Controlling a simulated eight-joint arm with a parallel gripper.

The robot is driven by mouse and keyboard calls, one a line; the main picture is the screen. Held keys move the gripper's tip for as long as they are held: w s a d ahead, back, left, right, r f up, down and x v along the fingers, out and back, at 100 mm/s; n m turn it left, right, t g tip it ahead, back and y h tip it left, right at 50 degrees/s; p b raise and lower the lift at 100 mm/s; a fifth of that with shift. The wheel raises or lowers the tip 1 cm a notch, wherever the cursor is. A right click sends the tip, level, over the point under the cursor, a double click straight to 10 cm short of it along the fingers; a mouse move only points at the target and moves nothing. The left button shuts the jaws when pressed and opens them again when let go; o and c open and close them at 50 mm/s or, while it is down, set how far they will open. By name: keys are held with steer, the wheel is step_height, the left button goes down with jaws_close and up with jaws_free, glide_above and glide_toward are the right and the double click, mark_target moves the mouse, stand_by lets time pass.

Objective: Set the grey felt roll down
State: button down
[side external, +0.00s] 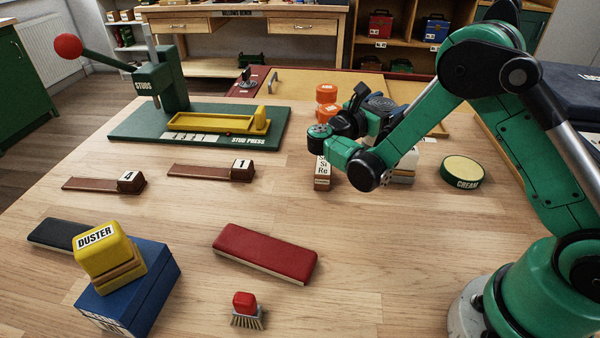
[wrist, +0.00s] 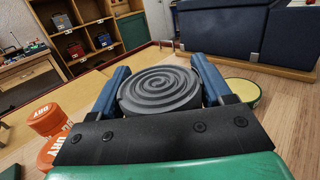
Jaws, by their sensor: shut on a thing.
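The grey felt roll (wrist: 160,90) is a thick disc with a spiral top. It sits between the two blue fingers of my gripper (wrist: 160,70) in the wrist view, and the fingers are shut on it from both sides. In the side view the roll (side external: 381,103) shows behind the dark parts of my gripper (side external: 372,108), at the right back of the bench. It appears raised above the bench top. My gripper hides its lower side and the surface right beneath it.
Orange tubs (side external: 326,94) stand left of my gripper, a labelled block stack (side external: 322,172) in front, and a pale box (side external: 405,166) below. The stud press (side external: 200,128) is at left. The bench middle is mostly clear.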

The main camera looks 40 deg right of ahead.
steer(key=shift+f, duration=1.6)
steer(key=shift+f, duration=0.1)
jaws_free()
